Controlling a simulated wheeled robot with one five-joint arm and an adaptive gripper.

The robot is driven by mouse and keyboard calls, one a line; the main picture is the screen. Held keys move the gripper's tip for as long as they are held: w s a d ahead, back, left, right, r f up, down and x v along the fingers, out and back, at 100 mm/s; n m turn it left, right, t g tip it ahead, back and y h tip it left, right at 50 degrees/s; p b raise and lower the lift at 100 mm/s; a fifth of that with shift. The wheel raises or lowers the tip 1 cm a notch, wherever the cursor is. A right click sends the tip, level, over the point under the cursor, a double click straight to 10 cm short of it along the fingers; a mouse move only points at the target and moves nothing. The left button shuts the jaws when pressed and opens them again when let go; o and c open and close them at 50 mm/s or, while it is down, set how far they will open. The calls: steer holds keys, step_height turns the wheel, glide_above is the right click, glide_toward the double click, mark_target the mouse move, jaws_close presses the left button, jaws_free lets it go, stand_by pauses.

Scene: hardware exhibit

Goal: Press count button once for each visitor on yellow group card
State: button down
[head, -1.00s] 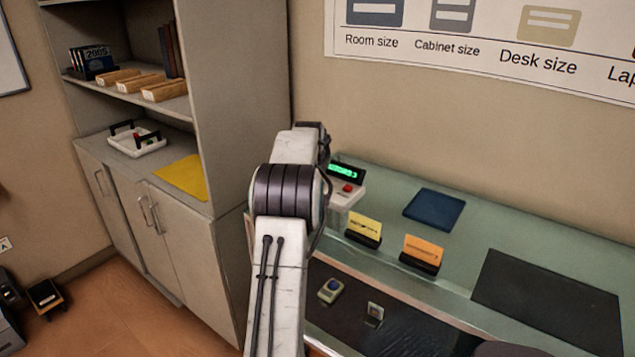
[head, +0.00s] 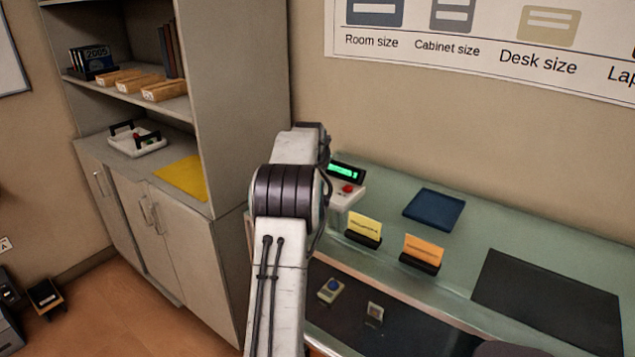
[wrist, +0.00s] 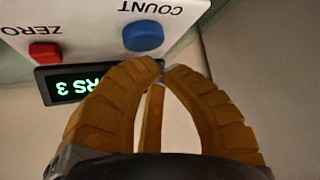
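The counter box (head: 345,196) stands at the back left of the green-topped desk, with a lit green display (head: 346,171) and a red button (head: 347,188). In the wrist view it appears upside down, with the blue COUNT button (wrist: 143,36), the red ZERO button (wrist: 45,52) and the display (wrist: 75,84), whose visible end seems to read "RS 3". My gripper (wrist: 162,72) is shut and empty, its orange fingertips close to the COUNT button; contact cannot be told. In the head view my arm hides it. The yellow card (head: 364,228) stands in a black holder; its print is too small to read.
An orange card (head: 424,248) stands right of the yellow one. A blue pad (head: 434,209) and a dark mat (head: 547,300) lie on the desk. Two small devices (head: 331,289) (head: 375,313) sit on the lower dark surface. A shelf cabinet (head: 240,120) stands close on the left.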

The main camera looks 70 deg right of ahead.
steer(key=shift+f+b, duration=0.7)
steer(key=shift+f, duration=0.25)
stand_by(0.8)
steer(key=shift+r, duration=0.1)
stand_by(0.3)
steer(key=shift+r+p, duration=0.85)
steer(key=shift+r+p, duration=2.15)
steer(key=shift+r, duration=0.4)
